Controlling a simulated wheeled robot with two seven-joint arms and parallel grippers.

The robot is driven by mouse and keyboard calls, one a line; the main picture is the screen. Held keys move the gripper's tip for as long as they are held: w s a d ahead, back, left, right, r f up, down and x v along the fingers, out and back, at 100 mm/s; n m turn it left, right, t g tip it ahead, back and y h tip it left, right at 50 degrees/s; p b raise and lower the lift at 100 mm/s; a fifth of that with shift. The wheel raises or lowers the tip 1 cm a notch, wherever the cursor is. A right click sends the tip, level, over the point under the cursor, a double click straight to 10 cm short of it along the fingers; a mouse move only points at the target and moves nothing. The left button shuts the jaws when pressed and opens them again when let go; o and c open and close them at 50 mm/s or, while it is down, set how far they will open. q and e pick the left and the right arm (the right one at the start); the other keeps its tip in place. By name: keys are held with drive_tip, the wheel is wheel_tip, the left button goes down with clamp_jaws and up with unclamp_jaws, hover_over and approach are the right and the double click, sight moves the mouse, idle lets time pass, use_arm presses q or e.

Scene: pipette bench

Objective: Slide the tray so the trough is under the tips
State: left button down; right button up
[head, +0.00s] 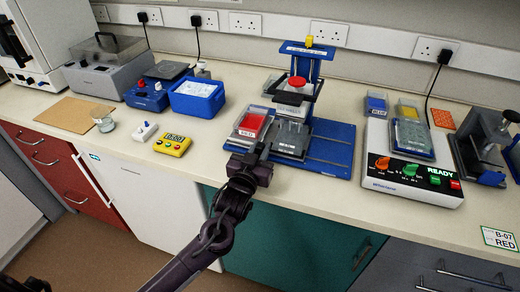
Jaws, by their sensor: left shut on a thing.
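The pipette stand is a blue frame (313,72) on a blue base plate (330,150), with a red-knobbed head (297,84) over it. The tips under the head are too small to make out. A tray (285,150) lies on the base plate. Its left part holds the trough with red contents (252,124), left of the head. A grey section (291,136) lies to the right, below and in front of the head. My left gripper (257,153) is shut on the tray's front edge and hides part of it. My right gripper is not in view.
A white device reading READY (410,178) stands to the right. The base plate's right part is bare. The bench's front edge runs below the gripper.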

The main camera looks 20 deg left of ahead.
use_arm(q)
drive_tip(key=d, duration=1.2)
drive_tip(key=shift+s+d, duration=0.25)
drive_tip(key=shift+d, duration=0.15)
drive_tip(key=c, duration=1.3)
unclamp_jaws()
drive_tip(key=shift+d, duration=0.2)
drive_tip(key=shift+a, duration=0.1)
drive_tip(key=shift+s, duration=0.25)
drive_tip(key=s+b, duration=0.1)
drive_tip(key=s, duration=0.6)
drive_tip(key=shift+s, duration=0.15)
